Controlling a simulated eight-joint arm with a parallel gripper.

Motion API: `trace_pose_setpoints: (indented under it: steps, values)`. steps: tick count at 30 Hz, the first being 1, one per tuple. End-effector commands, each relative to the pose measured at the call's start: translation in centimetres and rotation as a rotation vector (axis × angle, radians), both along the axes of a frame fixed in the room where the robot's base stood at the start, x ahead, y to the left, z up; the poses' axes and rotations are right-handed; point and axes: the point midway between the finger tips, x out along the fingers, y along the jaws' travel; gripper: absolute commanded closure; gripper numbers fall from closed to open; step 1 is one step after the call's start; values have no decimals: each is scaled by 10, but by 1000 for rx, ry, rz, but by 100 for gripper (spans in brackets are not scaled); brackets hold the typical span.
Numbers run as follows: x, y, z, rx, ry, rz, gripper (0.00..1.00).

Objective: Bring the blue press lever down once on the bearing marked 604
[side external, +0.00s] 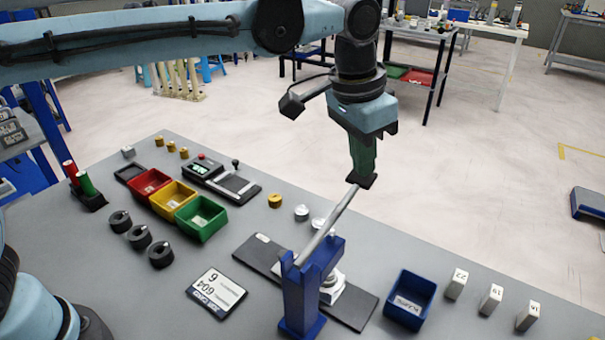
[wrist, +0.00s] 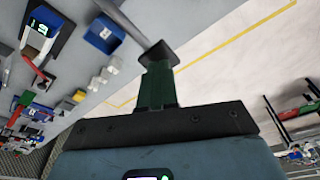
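Whether the tip presses on the lever is unclear. A white holder with a silver part (side external: 331,287) sits under the press, partly hidden by its frame; no marking is readable there. A card (side external: 216,292) reading 604 lies left of the press.
Silver pieces (side external: 301,213) and a brass piece (side external: 275,201) stand behind the press. A blue bin (side external: 410,300) and white numbered blocks (side external: 490,299) are at right. Red, yellow and green bins (side external: 201,219) and black round parts (side external: 139,237) are at left.

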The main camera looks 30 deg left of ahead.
Motion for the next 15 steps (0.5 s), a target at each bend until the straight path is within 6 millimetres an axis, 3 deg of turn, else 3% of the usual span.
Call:
trace_pose_setpoints:
  steps: [15]
  values:
    - [0,0,-14,0,1,0,100]
